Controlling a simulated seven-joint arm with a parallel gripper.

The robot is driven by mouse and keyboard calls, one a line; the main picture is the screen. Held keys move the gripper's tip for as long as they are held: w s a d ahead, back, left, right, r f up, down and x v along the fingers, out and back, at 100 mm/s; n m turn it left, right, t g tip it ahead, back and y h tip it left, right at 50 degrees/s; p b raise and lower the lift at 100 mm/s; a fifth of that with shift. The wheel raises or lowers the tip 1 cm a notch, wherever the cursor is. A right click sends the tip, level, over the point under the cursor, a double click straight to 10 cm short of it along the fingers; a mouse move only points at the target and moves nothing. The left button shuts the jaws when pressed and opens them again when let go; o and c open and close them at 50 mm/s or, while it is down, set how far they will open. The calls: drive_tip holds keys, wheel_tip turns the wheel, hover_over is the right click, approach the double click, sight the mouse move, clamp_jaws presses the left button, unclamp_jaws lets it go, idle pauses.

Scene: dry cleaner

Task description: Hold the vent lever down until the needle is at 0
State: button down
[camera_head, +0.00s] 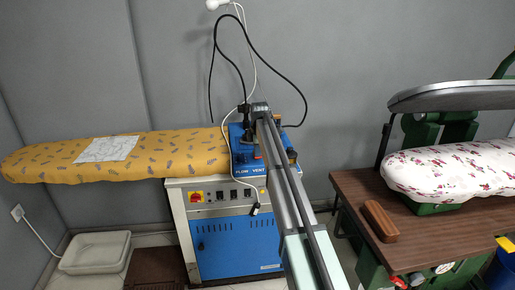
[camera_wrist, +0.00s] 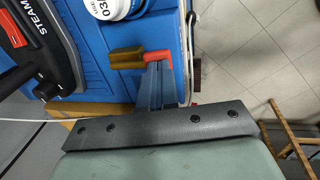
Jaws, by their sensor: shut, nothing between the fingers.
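In the wrist view, a red lever handle (camera_wrist: 158,57) extends from a brass-coloured block (camera_wrist: 125,59) on the blue top of the steam unit. My gripper (camera_wrist: 154,68) is shut and empty, with its fingertips at the red handle. I cannot tell whether they press on it or are just above it. A round white-faced part (camera_wrist: 112,8), cut off at the top edge, shows part of some lettering; no needle can be read. In the head view, the blue panel (camera_head: 248,169) carries a VENT label, and my arm covers much of the area behind it.
A black steam iron (camera_wrist: 45,45) lies left of the lever in the wrist view. The yellow ironing board (camera_head: 60,155) extends left. A brown table (camera_head: 365,192) with a floral press pad (camera_head: 450,170) stands right. Black and white cables hang above the unit.

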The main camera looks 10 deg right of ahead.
drive_tip(key=shift+s+f+t, duration=0.35)
drive_tip(key=shift+f+t, duration=0.1)
drive_tip(key=shift+t, duration=0.05)
drive_tip(key=shift+w+f, duration=0.1)
drive_tip(key=shift+w, duration=0.05)
idle(7.3)
